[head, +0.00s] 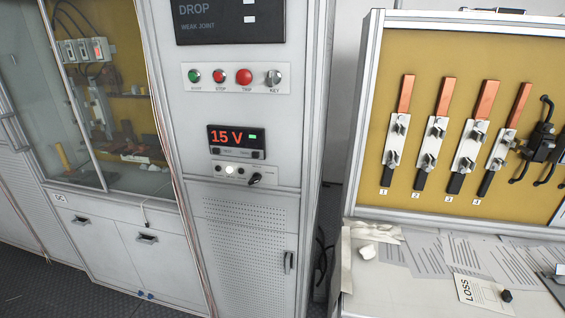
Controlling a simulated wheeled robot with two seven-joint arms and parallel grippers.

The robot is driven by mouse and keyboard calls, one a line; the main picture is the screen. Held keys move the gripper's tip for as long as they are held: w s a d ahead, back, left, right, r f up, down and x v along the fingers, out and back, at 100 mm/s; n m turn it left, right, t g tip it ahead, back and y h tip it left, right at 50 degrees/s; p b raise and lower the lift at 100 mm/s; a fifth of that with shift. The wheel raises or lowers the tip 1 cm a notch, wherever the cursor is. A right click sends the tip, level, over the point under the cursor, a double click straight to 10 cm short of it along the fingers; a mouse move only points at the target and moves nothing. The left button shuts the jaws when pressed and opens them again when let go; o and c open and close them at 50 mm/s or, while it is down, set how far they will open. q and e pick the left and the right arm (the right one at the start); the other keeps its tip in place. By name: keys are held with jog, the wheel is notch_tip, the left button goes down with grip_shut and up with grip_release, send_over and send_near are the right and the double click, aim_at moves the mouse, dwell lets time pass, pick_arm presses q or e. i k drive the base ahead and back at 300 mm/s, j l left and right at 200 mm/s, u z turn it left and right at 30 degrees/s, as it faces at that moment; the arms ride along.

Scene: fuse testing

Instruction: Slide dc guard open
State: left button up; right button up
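A glass-fronted cabinet stands at the left, with a small label (59,197) below its window that seems to read DC or GC. A framed, hazy glass panel (28,95), which looks like the guard, covers the left part of the window. Its slanted metal edge (75,100) runs down the opening. Right of that edge the yellow-backed interior (128,50) shows clearly; I cannot tell whether glass covers it. Neither of my grippers is in view.
A control column has several buttons (244,77) and a display (232,138) reading 15 V. Drawer handles (148,238) are below the window. At the right, a board (437,60) holds several numbered fuse-like pieces above a bench with papers (430,255). Dark floor (90,300) shows in front.

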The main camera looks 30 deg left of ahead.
aim_at(41, 4)
jog(key=u, duration=1.1)
